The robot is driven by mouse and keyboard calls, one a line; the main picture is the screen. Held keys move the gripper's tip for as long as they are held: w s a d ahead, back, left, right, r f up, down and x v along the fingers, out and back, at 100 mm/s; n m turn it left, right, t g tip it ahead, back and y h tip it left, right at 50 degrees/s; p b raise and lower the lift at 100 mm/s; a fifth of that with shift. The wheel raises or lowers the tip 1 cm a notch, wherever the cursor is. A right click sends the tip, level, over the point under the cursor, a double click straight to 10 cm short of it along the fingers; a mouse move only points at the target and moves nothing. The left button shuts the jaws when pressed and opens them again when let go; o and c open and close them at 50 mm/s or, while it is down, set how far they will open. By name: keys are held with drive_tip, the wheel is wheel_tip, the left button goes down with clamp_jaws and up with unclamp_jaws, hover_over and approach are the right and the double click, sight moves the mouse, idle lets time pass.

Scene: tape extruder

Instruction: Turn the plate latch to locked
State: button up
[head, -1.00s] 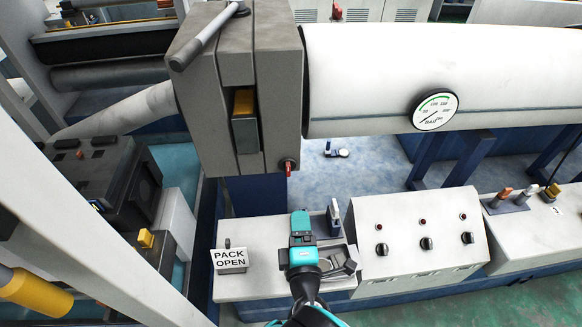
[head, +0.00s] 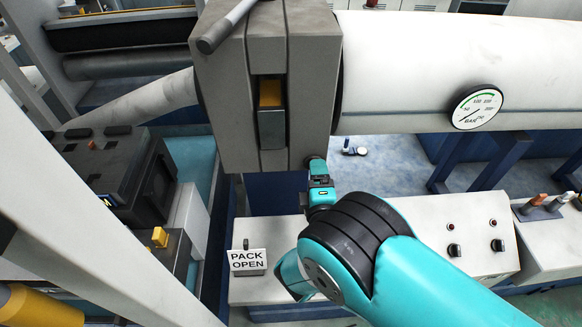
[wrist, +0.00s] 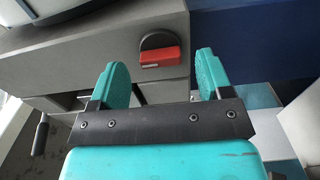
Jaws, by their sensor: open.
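The plate latch appears to be the red handle (wrist: 160,58) on a round black base, on the grey block's face in the wrist view. The handle lies about horizontal in that view. My gripper (wrist: 160,74) is open and empty, with one teal finger to each side of the red handle. I cannot tell how far the fingertips are from it, and no contact shows. In the head view my gripper (head: 317,165) is at the lower right corner of the grey block (head: 300,80) and hides the latch.
A white pipe with a pressure gauge (head: 476,108) runs right from the block. Below are a white console (head: 440,215) with knobs and a "PACK OPEN" sign (head: 249,260). A grey lever bar (head: 225,28) is on top of the block. A dark machine (head: 110,180) stands at left.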

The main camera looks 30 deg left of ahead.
drive_tip(key=shift+x, duration=1.15)
drive_tip(key=shift+a, duration=0.15)
drive_tip(key=shift+s, duration=0.1)
drive_tip(key=c, duration=0.9)
